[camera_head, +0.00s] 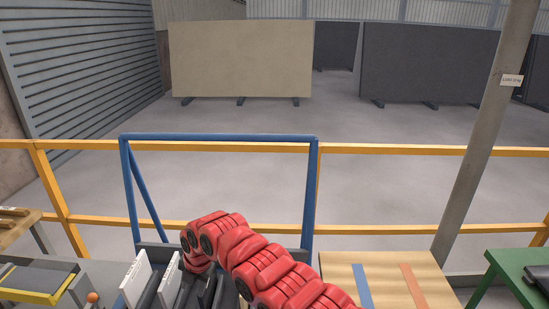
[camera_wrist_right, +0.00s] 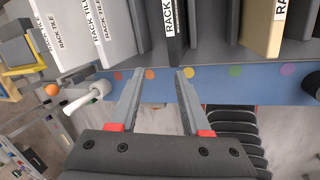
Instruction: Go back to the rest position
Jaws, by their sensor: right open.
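My right arm (camera_head: 265,262) is red and segmented and reaches in from the bottom right in the head view, bending down at the rack. In the right wrist view my right gripper (camera_wrist_right: 161,75) is open with nothing between its fingers. Its fingertips are at the blue front edge of the rack (camera_wrist_right: 210,88), just below the labelled slabs; whether they touch it I cannot tell. The slabs include a white one (camera_wrist_right: 112,28), a dark one (camera_wrist_right: 172,35) and a beige one (camera_wrist_right: 262,28). My left gripper is in neither view.
In the head view a blue frame (camera_head: 311,190) rises behind the rack, before a yellow railing (camera_head: 400,149). A wooden table (camera_head: 385,280) and a green table (camera_head: 515,270) stand at right.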

